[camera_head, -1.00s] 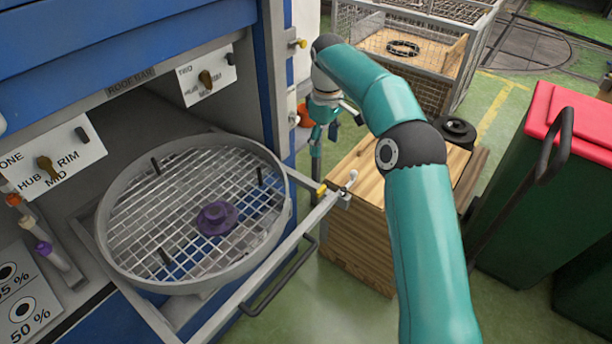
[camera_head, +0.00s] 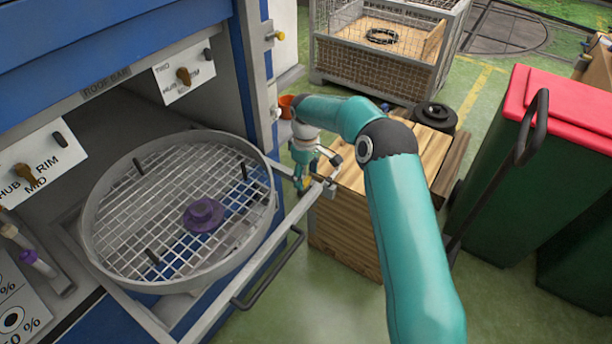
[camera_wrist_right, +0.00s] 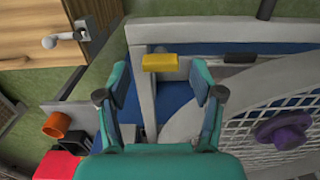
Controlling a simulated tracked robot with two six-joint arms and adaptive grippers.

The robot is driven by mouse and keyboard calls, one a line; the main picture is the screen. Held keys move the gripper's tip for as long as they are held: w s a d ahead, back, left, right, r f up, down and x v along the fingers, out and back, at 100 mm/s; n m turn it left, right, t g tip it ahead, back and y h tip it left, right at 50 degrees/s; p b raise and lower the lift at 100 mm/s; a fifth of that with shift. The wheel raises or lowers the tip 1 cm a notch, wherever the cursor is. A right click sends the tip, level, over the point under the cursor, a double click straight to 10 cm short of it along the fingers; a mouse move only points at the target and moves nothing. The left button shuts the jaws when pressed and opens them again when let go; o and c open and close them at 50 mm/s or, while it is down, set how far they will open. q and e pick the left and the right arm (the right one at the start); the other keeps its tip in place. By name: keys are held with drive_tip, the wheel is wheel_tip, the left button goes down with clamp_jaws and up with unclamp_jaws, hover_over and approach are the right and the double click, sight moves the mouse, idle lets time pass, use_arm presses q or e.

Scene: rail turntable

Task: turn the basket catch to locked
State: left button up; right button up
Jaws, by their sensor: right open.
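The round wire basket (camera_head: 92,245) sits in a pulled-out frame at the left, with a purple hub piece (camera_head: 203,214) on its mesh. A yellow block (camera_wrist_right: 160,62), which may be the catch handle, is on the frame's edge in the right wrist view. My right gripper (camera_wrist_right: 158,82) is open, with one finger on each side of the block's line, and the block lies just beyond the tips without visible contact. In the head view my right gripper (camera_head: 303,178) is at the frame's outer corner and partly hides it. My left gripper is not in view.
A white-knobbed lever (camera_wrist_right: 50,42) stands beside the frame corner. A wooden crate (camera_head: 345,235) is close to my right gripper. An orange cup (camera_wrist_right: 56,125) shows nearby. A black handle (camera_head: 270,275) juts from the frame front. A green bin (camera_head: 500,170) is at the right.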

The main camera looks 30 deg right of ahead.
drive_tip(key=shift+f, duration=0.65)
drive_tip(key=c, duration=1.1)
drive_tip(key=shift+c, duration=0.2)
